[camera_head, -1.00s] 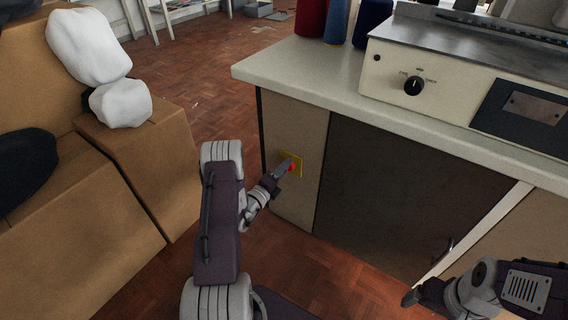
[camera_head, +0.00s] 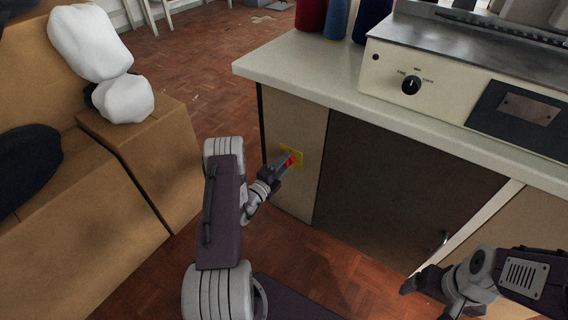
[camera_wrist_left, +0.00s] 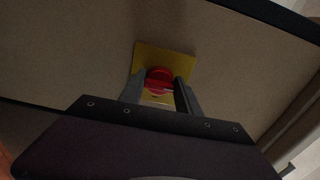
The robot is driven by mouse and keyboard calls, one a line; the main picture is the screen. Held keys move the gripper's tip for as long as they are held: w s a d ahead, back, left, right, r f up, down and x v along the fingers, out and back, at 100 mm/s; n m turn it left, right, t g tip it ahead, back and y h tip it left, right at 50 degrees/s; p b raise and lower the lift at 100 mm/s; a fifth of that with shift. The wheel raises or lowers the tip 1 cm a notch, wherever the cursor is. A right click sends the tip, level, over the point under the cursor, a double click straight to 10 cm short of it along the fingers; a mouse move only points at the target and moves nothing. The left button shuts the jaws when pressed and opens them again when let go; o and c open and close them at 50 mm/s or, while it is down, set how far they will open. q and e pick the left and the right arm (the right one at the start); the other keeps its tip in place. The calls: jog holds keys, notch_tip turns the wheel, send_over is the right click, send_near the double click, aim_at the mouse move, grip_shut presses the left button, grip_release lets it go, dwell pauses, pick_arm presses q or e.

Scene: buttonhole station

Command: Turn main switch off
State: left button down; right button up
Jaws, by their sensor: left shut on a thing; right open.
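The main switch is a red knob (camera_head: 291,161) on a yellow plate (camera_head: 297,152), set on the side panel of the cabinet under the worktop. My left gripper (camera_head: 287,161) is at the switch, its fingers shut on the red knob. In the left wrist view, the red knob (camera_wrist_left: 159,79) sits between the two fingers (camera_wrist_left: 160,92), with the yellow plate (camera_wrist_left: 148,58) behind it. The fingers partly hide the knob. My right gripper (camera_head: 411,287) is at the lower right, away from the switch, open and empty.
The cabinet's worktop (camera_head: 290,68) overhangs above the switch. A machine with a black dial (camera_head: 411,85) and several thread cones (camera_head: 337,18) stand on it. Cardboard boxes (camera_head: 147,160) with white bundles (camera_head: 92,45) stand at left. Parquet floor (camera_head: 200,75) lies between.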

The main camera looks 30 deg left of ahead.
pick_arm(q)
jog(key=c, duration=0.9)
grip_release()
jog(key=shift+s, duration=0.1)
jog(key=s+p, duration=0.4)
jog(key=s, duration=0.5)
jog(key=shift+a, duration=0.3)
jog(key=shift+w, duration=0.1)
